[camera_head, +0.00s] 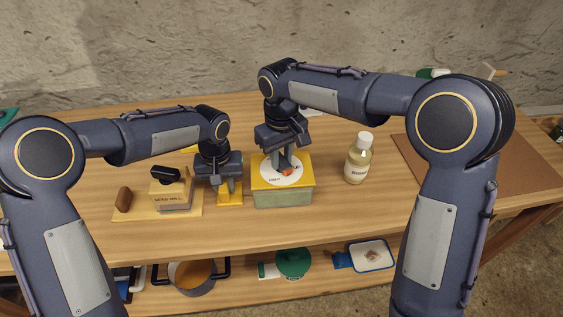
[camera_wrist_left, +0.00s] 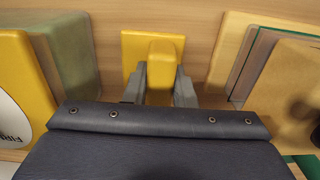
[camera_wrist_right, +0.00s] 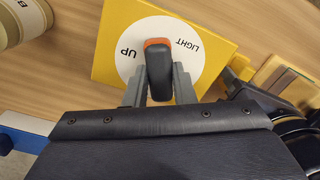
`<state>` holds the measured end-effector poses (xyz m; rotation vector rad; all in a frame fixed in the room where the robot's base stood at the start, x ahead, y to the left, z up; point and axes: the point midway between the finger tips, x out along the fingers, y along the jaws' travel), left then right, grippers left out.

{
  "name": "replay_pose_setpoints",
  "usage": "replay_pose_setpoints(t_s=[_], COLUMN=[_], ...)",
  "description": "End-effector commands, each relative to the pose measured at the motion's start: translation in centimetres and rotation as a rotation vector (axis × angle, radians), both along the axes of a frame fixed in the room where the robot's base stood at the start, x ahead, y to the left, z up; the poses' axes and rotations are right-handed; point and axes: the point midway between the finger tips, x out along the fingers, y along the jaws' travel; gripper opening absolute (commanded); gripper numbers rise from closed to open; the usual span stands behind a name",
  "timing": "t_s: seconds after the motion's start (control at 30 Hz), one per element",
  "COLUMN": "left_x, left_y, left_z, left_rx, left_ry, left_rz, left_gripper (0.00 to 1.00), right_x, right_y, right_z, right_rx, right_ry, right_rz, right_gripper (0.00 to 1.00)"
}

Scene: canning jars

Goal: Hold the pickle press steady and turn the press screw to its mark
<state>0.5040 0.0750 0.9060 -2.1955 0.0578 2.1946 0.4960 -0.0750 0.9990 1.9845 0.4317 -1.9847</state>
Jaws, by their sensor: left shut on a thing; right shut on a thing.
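The pickle press (camera_head: 283,198) is a green box with a yellow top, standing on the table. Its top carries a white dial (camera_wrist_right: 190,65), where "LIGHT" and "UP" are readable. The press screw (camera_wrist_right: 158,75) is a dark bar knob with an orange tip, pointing between those two words in the right wrist view. My right gripper (camera_head: 281,160) is shut on this knob from above. My left gripper (camera_head: 229,183) is shut on a yellow upright grip (camera_wrist_left: 162,70) on a yellow plate, left of the box. A strip of wood shows between plate and box.
A seed mill (camera_head: 172,193) on a board stands left of my left gripper. A labelled bottle (camera_head: 358,160) stands right of the press. A brown mat (camera_head: 500,165) lies far right. A lower shelf holds a pot (camera_head: 193,277) and a green lid (camera_head: 293,262). The front table is clear.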

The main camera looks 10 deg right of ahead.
Motion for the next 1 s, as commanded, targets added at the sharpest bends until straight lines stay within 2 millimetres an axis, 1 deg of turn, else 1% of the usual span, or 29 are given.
replay_pose_setpoints(t_s=[0.1,0.17,0.47,0.57,0.7,0.8,1.0], left_x=[0.0,0.0,0.0,0.0,-0.01,-0.01,-0.01], left_y=[0.06,0.06,0.06,0.06,0.06,0.06,0.06], left_z=[-0.03,-0.03,-0.03,-0.04,-0.04,-0.04,-0.04], left_rx=[0.001,0.001,0.001,0.001,0.001,0.001,0.001], left_ry=[0.001,0.001,0.001,0.001,0.001,0.001,0.001], left_rz=[0.001,0.001,0.001,0.001,0.001,0.001,0.001], left_gripper=[0.0,0.0,0.0,0.0,0.0,0.0,0.0], right_x=[0.02,0.02,0.01,0.03,0.02,0.03,0.02], right_y=[-0.01,0.01,0.02,-0.03,0.0,-0.01,0.0], right_z=[0.04,0.06,0.07,0.04,0.04,0.05,0.06], right_rx=[0.001,0.0,0.0,0.001,0.001,0.0,0.0], right_ry=[0.0,-0.001,-0.001,0.0,0.0,-0.001,-0.001], right_rz=[0.144,0.184,0.209,0.314,0.515,0.588,0.598], right_gripper=[0.0,0.0,0.0,0.0,0.0,0.0,0.0])
